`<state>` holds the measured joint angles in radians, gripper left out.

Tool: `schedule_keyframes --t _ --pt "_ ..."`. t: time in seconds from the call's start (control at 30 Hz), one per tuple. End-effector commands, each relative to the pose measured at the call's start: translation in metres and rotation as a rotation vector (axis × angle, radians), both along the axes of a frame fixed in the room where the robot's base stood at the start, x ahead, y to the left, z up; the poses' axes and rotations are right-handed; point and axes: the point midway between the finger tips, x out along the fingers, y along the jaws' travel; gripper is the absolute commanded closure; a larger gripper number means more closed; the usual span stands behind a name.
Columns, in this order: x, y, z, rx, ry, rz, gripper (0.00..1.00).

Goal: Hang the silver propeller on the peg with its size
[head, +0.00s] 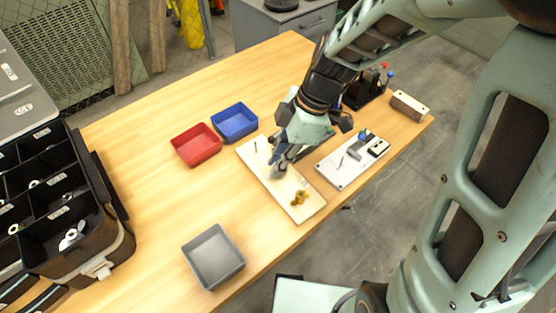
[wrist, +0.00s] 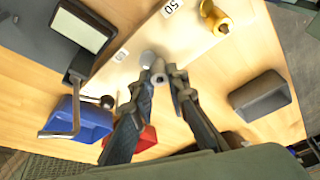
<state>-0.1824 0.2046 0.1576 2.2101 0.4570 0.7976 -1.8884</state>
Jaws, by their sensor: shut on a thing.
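My gripper (head: 281,160) is over the middle of the pale peg board (head: 272,186). In the wrist view its fingers (wrist: 157,80) are shut on a small grey part, the silver propeller (wrist: 158,69), just above or at the board. I cannot tell whether the propeller is around a peg. The gold propeller (head: 299,198) is at the board's near right end, and it shows beside the label reading 50 (wrist: 172,7) in the wrist view. A bare peg (head: 256,147) stands at the board's far left end. My gripper hides the board's middle in the head view.
A red bin (head: 196,145) and a blue bin (head: 234,122) stand behind the board. A grey bin (head: 212,257) is at the front. A light plate (head: 337,168) with a small display lies to the right. A dark compartment case (head: 103,234) stands at the left.

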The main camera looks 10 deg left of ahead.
Motion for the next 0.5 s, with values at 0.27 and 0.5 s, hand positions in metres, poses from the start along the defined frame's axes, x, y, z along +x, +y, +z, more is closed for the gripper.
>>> schedule_keyframes --t 0.27,0.5 --pt "0.0000 0.0000 -0.0032 0.000 0.000 0.000 1.00" --pt "0.0001 0.0001 -0.0074 0.000 -0.001 0.000 1.00"
